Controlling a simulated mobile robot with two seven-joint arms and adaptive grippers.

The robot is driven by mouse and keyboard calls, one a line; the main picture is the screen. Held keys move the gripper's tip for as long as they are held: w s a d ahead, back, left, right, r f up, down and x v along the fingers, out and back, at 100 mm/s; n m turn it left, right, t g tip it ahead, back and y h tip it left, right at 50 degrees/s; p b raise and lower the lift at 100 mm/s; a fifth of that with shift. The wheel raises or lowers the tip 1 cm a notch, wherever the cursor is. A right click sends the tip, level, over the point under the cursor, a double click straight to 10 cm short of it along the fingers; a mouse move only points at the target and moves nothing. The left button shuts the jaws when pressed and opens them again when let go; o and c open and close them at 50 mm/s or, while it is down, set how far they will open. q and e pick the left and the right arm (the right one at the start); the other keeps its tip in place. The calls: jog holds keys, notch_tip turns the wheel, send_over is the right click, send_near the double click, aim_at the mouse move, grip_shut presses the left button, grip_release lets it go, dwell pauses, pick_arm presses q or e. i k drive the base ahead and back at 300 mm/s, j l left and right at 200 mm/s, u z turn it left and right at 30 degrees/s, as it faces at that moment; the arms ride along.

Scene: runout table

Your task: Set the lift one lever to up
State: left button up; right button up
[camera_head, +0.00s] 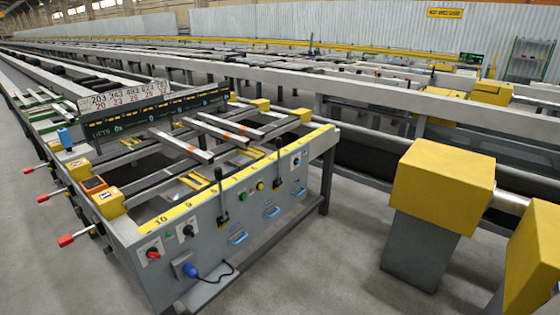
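The runout table's grey front panel (250,215) carries two black-knobbed levers. Three red-handled levers stick out from the table's left side: a near one (67,240), a middle one (43,198) and a far one (30,170). Their labels are too small to read, so I cannot tell which lever is lift one. Neither of my grippers is in view.
The panel also has a red knob (153,254), a black switch (188,232), blue handles (238,237) and a blue plug (190,270) with a cable. A display board (150,107) stands above the table. Yellow-topped posts (443,175) stand right. Grey floor between is clear.

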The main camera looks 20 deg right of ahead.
aim_at(278, 140)
jog(key=i+l+z, duration=0.1)
jog(key=i+l, duration=0.6)
jog(key=i+j, duration=0.05)
jog(key=i, duration=0.05)
